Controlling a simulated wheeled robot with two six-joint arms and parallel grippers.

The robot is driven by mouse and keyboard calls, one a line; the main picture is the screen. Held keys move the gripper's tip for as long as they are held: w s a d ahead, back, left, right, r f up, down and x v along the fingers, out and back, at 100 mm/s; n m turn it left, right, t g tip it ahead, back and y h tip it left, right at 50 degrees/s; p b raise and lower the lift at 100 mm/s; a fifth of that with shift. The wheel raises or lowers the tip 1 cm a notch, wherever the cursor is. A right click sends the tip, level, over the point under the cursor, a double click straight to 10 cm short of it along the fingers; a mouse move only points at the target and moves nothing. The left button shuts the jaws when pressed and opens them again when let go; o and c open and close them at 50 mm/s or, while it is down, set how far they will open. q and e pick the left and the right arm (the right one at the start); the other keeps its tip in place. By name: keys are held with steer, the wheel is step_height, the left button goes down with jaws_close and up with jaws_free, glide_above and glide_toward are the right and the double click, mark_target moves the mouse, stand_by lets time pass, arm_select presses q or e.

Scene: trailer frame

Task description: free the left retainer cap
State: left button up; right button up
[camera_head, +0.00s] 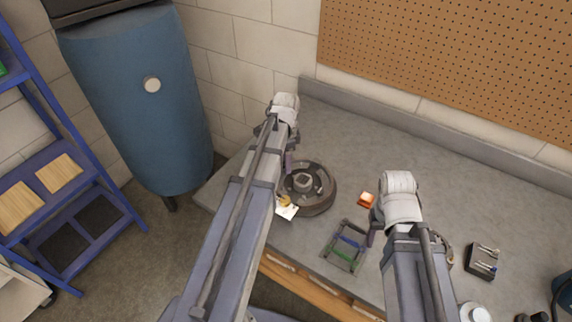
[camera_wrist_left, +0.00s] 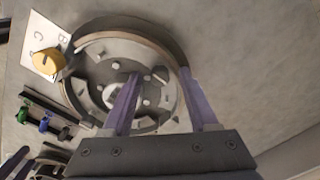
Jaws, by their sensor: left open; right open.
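A dark round drum (camera_head: 323,180) with a raised hub lies on the bench. In the left wrist view the drum (camera_wrist_left: 91,51) shows a grey inner face with several bolt heads and plates. My left gripper (camera_head: 288,162) is over its left side in the head view. In the left wrist view its two purple fingers (camera_wrist_left: 161,76) are apart, with nothing held between them. I cannot tell which part is the left retainer cap. My right gripper (camera_head: 372,236) is lower right, beside a small rack; its arm hides much of it, and no held object shows.
A white lettered card (camera_wrist_left: 36,62) with a brass knob (camera_wrist_left: 47,62) lies beside the drum. A small rack (camera_head: 347,245) with blue and green bars, an orange block (camera_head: 366,200) and a dark tray (camera_head: 483,261) stand on the bench. The rear bench is clear.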

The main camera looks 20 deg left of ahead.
arm_select(q)
jaws_close()
stand_by(0.5)
